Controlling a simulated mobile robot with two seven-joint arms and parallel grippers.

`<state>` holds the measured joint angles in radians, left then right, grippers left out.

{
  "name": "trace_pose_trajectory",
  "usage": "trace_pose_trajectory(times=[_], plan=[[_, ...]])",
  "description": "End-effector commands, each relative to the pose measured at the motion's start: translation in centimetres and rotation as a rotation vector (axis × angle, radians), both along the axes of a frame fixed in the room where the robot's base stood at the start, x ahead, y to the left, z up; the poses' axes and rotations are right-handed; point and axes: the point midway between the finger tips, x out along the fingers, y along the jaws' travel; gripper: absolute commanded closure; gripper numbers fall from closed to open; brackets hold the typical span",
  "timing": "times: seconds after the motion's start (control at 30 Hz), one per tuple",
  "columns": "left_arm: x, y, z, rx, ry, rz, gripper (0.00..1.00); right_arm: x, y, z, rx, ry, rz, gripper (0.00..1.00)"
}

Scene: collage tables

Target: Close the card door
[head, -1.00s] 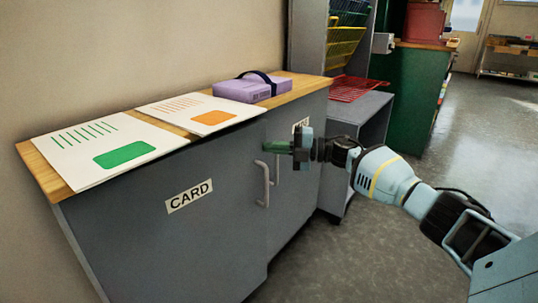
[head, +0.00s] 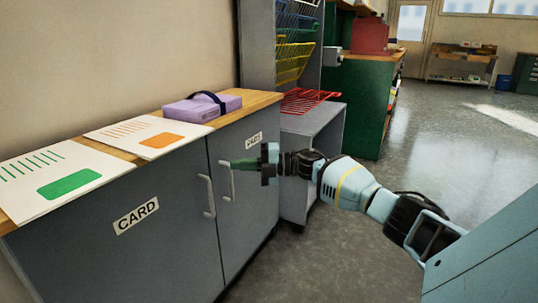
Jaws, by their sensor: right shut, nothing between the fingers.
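The card door (head: 130,245) is the grey left cabinet door with a white CARD label (head: 136,216) and a pale upright handle (head: 207,196) near its right edge. It looks flush, or nearly flush, with the neighbouring door (head: 255,195); a very small gap cannot be ruled out. My right gripper (head: 240,163) comes in from the right with green fingers pointing left. It is shut and empty, in front of the neighbouring door by the top of its handle (head: 226,181). Whether it touches that handle is unclear. My left gripper is out of view.
The wooden cabinet top (head: 262,98) bears a purple case (head: 203,106) and two printed sheets, one orange (head: 148,136) and one green (head: 55,179). A grey shelf unit with a red wire basket (head: 308,100) stands right of it. Open floor (head: 440,150) lies at right.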

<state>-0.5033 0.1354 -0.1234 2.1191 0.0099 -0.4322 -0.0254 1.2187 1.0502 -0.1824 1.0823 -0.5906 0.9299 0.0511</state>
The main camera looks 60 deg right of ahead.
Motion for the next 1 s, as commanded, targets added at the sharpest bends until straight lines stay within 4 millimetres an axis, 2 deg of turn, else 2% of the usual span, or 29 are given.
trace_pose_trajectory(times=[0.1, 0.2, 0.5, 0.7, 1.0], plan=[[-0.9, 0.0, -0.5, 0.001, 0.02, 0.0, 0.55, -0.4, -2.2, -0.3, 0.003, 0.002, -0.004, 1.0], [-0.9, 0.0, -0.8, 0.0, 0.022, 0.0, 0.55, -0.9, -3.9, -0.3, 0.002, 0.0, -0.004, 1.0], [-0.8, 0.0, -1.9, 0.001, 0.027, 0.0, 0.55, -1.7, -7.3, -0.3, 0.001, 0.0, -0.002, 1.0], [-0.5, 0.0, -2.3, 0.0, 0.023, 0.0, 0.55, -2.0, -8.2, -0.2, 0.002, 0.001, 0.0, 1.0], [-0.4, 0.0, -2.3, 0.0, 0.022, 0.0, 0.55, -2.1, -8.3, -0.2, 0.002, 0.001, 0.001, 1.0]])
